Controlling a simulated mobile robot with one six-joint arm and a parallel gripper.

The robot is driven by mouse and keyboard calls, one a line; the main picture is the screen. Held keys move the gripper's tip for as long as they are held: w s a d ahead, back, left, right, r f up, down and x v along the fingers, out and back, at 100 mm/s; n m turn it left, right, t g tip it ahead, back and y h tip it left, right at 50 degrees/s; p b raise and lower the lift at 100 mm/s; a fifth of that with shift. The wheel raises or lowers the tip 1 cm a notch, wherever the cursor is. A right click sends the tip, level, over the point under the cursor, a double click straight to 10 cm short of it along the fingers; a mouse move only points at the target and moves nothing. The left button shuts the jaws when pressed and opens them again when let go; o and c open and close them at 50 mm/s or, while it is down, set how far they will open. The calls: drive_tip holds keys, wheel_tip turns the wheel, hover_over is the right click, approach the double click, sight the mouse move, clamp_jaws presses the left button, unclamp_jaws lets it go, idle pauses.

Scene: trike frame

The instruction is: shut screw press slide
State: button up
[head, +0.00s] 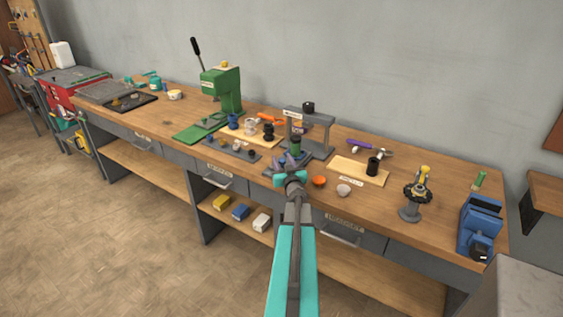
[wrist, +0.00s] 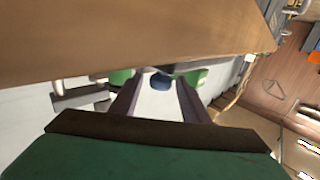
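The grey screw press (head: 322,130) stands on the workbench right of centre, with a black knob on top and a small label on its crossbar. A green cylindrical part (head: 296,145) shows at its front. My gripper (head: 291,160) is in front of the press, over the bench's front part, and hides part of the press's base; I cannot make out the slide clearly. In the wrist view the two dark fingers (wrist: 158,98) stand apart, with a pale surface between them and a blurred blue thing (wrist: 161,80) beyond. I cannot tell whether they touch the press.
The green lever press (head: 222,90) stands left of the screw press. A grey plate (head: 233,149) with small parts lies close to my gripper. A blue vise (head: 480,225) is at the right end.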

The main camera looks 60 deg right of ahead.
idle(0.4)
drive_tip(key=shift+b+v, duration=1.15)
drive_tip(key=shift+v, duration=4.35)
drive_tip(key=p+v, duration=0.2)
drive_tip(key=p, duration=0.3)
drive_tip(key=shift+s+a+r, duration=0.15)
drive_tip(key=shift+s+a, duration=0.05)
drive_tip(key=shift+a, duration=0.05)
